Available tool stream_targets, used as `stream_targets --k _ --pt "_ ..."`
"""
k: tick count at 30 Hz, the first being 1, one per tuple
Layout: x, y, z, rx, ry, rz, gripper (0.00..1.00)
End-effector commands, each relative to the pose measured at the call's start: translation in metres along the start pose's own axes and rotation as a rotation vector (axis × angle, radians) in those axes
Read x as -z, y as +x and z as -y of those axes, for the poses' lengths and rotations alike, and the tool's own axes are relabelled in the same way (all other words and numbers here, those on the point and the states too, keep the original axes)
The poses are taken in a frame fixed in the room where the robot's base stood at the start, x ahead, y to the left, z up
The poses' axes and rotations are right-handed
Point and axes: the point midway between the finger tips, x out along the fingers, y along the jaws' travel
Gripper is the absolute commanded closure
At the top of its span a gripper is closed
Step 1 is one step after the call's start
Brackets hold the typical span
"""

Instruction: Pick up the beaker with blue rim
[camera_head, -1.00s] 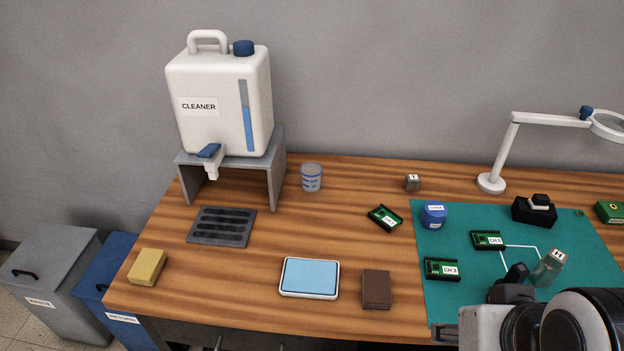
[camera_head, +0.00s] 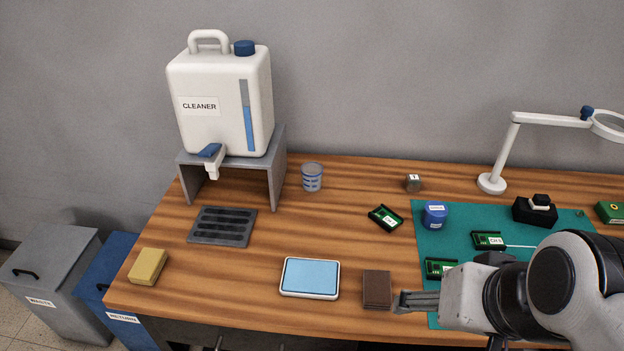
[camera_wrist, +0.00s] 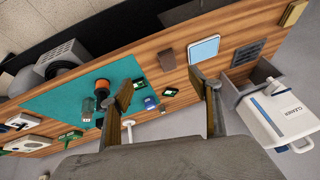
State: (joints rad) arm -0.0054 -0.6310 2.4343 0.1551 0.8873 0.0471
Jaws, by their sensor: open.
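The beaker (camera_head: 312,177) is a small clear cup with a blue rim and blue markings. It stands upright on the wooden table, just right of the grey stand. I cannot make it out in the wrist view. My gripper (camera_head: 405,300) is low at the front of the table, right of the brown block and well apart from the beaker. In the wrist view my gripper (camera_wrist: 166,90) shows two spread fingers with nothing between them.
The grey stand (camera_head: 279,170) holds the white cleaner tank (camera_head: 215,115) left of the beaker. A dark slotted tray (camera_head: 222,227), blue pad (camera_head: 310,277) and brown block (camera_head: 377,289) lie in front. A green board (camera_head: 385,218) is to the right. Wood around the beaker's front is clear.

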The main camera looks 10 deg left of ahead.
Motion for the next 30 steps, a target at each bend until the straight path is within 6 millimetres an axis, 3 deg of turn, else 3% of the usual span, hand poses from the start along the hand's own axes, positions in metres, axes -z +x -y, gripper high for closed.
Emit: stream_targets --k 15,30 --pt "0.069 0.034 0.082 0.252 0.379 0.127 0.38" --pt "0.145 0.081 0.145 0.445 0.779 0.258 0.38"
